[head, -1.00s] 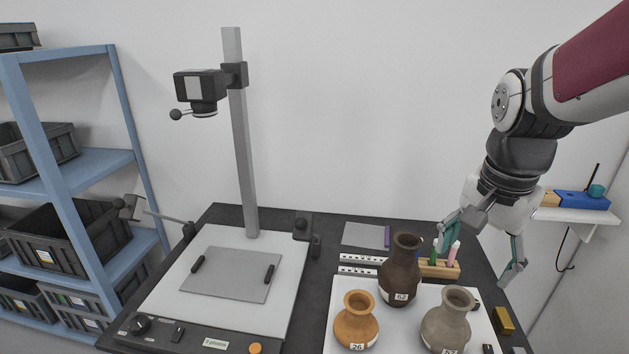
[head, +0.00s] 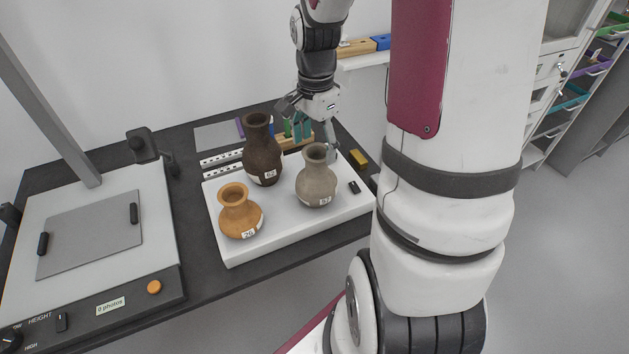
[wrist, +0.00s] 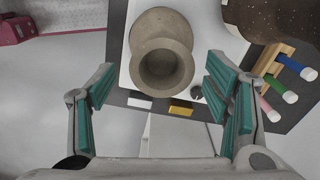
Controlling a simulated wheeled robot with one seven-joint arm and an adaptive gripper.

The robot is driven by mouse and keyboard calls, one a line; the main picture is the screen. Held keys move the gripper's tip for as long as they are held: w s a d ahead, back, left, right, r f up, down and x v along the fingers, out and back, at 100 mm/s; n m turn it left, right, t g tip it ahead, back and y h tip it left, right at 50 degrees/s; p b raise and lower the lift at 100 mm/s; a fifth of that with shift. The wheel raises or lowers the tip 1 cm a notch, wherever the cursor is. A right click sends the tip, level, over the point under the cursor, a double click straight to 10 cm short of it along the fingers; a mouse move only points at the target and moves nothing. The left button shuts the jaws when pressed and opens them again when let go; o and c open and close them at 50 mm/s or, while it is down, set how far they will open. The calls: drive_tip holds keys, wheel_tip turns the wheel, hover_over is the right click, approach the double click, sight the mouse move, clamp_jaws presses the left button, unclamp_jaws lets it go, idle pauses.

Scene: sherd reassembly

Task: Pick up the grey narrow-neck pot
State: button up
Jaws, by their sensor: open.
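The grey narrow-neck pot (head: 316,186) stands upright at the right of the white board (head: 240,251), with a number label on its lower side. In the wrist view the pot (wrist: 163,28) shows from above, with its round open mouth towards the camera. My gripper (head: 310,128) is open and empty, at the far side of the pot's neck and slightly above it. In the wrist view its teal-padded fingers (wrist: 160,82) are spread wide, one to each side of the pot's mouth. I cannot tell whether a finger touches the pot.
A dark brown pot (head: 262,155) stands close behind left, and an orange pot (head: 238,215) front left. A wooden rack of coloured pens (wrist: 275,80) is near my right finger. A yellow block (head: 358,158) and small black item (head: 354,187) lie to the right.

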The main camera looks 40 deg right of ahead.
sight(317, 161)
drive_tip(key=shift+d+f, duration=0.2)
drive_tip(key=shift+f, duration=2.65)
drive_tip(key=shift+w, duration=0.1)
clamp_jaws()
